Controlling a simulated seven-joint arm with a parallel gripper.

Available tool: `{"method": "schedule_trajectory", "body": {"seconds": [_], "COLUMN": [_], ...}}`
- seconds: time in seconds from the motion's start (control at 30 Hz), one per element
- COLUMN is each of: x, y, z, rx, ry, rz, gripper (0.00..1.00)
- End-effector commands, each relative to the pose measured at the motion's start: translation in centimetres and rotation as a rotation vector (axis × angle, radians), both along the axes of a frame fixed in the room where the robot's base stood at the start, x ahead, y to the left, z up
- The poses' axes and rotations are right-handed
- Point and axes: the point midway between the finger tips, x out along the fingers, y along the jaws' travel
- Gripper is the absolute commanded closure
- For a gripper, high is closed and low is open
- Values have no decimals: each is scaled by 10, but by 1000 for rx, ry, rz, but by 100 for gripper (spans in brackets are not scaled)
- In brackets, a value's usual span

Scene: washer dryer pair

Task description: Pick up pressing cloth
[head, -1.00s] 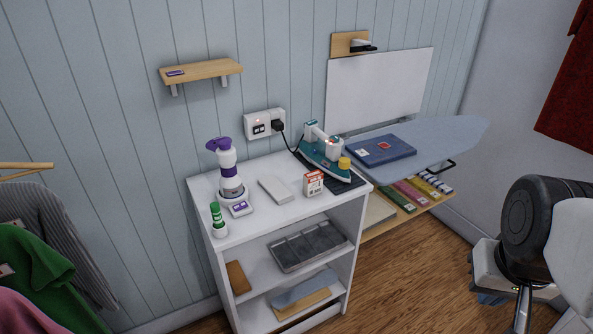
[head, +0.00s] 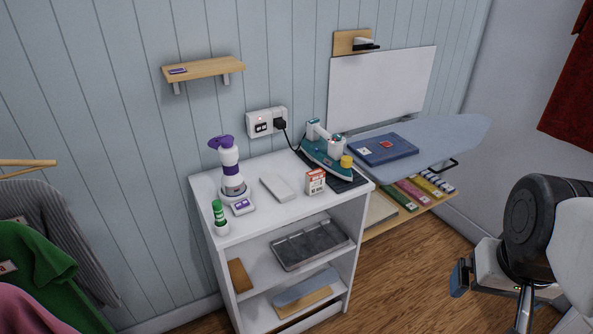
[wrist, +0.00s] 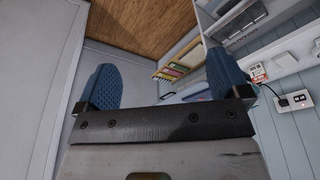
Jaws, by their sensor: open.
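No label names the pressing cloth. A flat pale slab or folded cloth (head: 279,188) lies on the white cabinet top (head: 262,215), left of a small red-and-white box. A folded blue-grey cloth (head: 305,287) lies on the cabinet's lower shelf, over a tan piece (head: 303,301). I cannot tell which is the pressing cloth. My gripper (head: 460,277) is at the lower right over the wood floor, well apart from the cabinet. In the wrist view my gripper (wrist: 165,80) shows two blue fingers spread wide, with nothing between them.
A teal iron (head: 326,155) stands on the cabinet top, plugged into the wall socket. A purple-and-white bottle (head: 230,168), green-capped stick (head: 219,213) and red-and-white box (head: 315,181) stand nearby. An ironing board (head: 445,142) juts out at right. Floor before it is clear.

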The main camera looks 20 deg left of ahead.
Motion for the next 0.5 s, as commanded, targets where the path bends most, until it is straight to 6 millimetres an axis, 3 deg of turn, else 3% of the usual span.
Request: {"method": "schedule_trajectory", "body": {"seconds": [0.33, 0.5], "x": [3, 19], "y": [1, 7], "z": [1, 6], "rx": [0, -2], "ry": [2, 8], "rz": [5, 29], "gripper": [6, 6]}}
